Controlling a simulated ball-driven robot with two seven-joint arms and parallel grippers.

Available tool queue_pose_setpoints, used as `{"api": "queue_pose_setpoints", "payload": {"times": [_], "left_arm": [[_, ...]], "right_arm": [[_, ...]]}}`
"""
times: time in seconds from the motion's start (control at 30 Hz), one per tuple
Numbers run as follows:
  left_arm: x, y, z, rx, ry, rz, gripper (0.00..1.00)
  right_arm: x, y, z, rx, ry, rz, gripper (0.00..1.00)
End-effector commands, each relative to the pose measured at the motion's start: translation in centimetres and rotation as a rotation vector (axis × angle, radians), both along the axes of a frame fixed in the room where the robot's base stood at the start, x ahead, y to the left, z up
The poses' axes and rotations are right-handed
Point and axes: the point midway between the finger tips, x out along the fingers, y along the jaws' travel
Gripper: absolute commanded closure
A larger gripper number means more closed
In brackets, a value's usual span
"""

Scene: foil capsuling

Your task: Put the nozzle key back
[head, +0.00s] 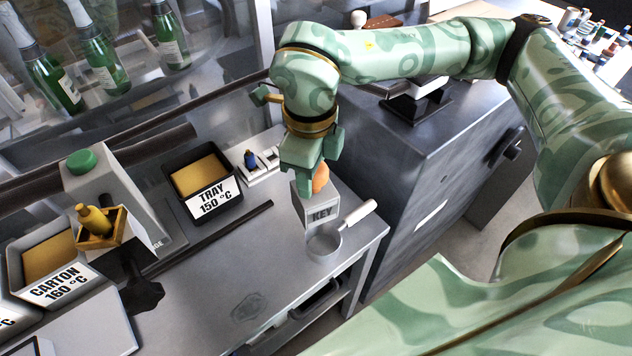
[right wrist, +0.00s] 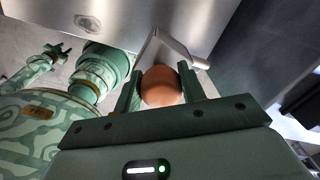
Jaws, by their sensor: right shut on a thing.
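My right gripper (head: 306,184) is shut on the orange, rounded handle (head: 320,178) of what appears to be the nozzle key. In the right wrist view the handle (right wrist: 161,86) sits between the two green fingers. The rest of the key is hidden, so I cannot tell whether its lower end is inside the holder. The grey box marked KEY (head: 321,214) stands on the counter directly below the gripper, and the handle is at or just above its top. My left gripper does not show in the head view.
A round metal scoop (head: 324,243) with a white handle lies against the KEY box's front. The black TRAY bin (head: 236,211), a white rack (head: 272,170) and the CARTON bin (head: 77,293) are to the left. The counter's front middle is clear. A dark cabinet (head: 425,150) stands right.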

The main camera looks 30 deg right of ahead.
Motion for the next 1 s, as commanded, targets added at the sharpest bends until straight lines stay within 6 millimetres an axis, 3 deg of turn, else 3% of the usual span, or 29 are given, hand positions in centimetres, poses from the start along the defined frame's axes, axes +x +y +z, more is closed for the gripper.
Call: {"api": "queue_pose_setpoints", "payload": {"times": [0.1, 0.3, 0.47, 0.67, 0.7, 0.83, 1.0], "left_arm": [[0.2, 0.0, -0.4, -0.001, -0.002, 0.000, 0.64], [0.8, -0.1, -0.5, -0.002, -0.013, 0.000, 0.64], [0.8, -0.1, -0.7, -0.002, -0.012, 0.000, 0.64], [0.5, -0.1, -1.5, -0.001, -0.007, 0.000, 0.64], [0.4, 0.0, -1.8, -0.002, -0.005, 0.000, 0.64], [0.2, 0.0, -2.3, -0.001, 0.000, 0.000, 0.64], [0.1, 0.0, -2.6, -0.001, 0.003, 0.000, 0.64]], "right_arm": [[0.0, 0.0, -0.3, 0.002, 0.002, -0.294, 0.90], [0.4, -0.3, -0.5, 0.002, 0.002, -0.541, 0.90], [3.0, -2.2, -1.9, 0.002, 0.002, -0.569, 0.90], [7.7, -5.8, -4.7, 0.001, 0.003, -0.567, 0.90], [8.2, -6.1, -5.9, 0.001, 0.006, -0.564, 0.90], [9.8, -7.2, -8.2, 0.002, 0.004, -0.560, 0.90], [10.7, -7.8, -9.3, 0.003, 0.002, -0.558, 0.90]]}}
